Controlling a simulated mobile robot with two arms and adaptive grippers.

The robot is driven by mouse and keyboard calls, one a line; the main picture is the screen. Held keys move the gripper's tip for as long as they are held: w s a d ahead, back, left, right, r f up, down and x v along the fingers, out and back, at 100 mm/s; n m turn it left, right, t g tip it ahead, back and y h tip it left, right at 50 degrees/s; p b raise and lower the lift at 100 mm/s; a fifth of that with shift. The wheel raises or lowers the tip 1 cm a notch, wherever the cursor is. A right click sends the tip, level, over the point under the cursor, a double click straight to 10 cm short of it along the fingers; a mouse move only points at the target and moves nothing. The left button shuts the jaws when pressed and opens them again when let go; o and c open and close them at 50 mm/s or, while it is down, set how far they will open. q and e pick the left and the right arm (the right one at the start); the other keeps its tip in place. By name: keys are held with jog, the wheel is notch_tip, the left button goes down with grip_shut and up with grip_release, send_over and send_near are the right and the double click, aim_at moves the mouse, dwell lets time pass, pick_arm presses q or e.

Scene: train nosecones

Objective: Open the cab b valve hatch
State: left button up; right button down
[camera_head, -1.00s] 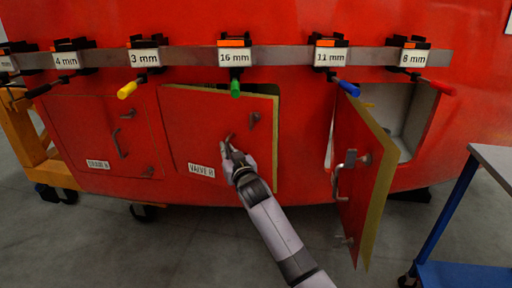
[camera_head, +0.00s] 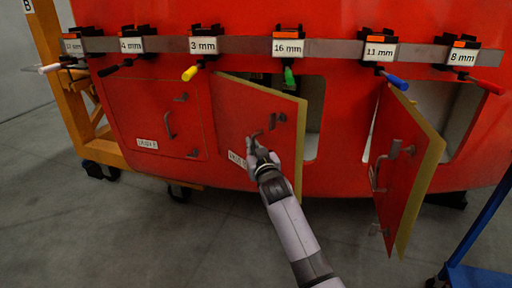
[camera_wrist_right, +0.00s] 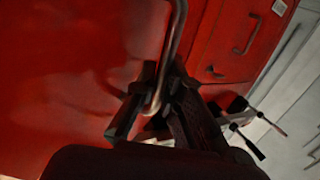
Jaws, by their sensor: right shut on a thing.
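The valve hatch (camera_head: 240,105) is a red door with a pale yellow edge in the middle of the red nosecone. It stands partly open, its right edge swung out from the body with a dark gap behind it. Its label (camera_head: 237,160) is partly covered by my gripper. My right gripper (camera_head: 256,146) is at the hatch handle in the head view. In the right wrist view, the gripper (camera_wrist_right: 152,108) is shut on the metal bar handle (camera_wrist_right: 172,45). My left gripper is not in view.
A second hatch (camera_head: 408,160) stands wide open at the right, close to my right arm's side. A closed hatch (camera_head: 150,115) is at the left. Tools with coloured handles hang from a metal rail (camera_head: 340,48) above. A blue cart (camera_head: 470,275) is at the lower right.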

jog(key=c, duration=1.7)
grip_release()
jog(key=v, duration=1.2)
jog(key=shift+c, duration=0.4)
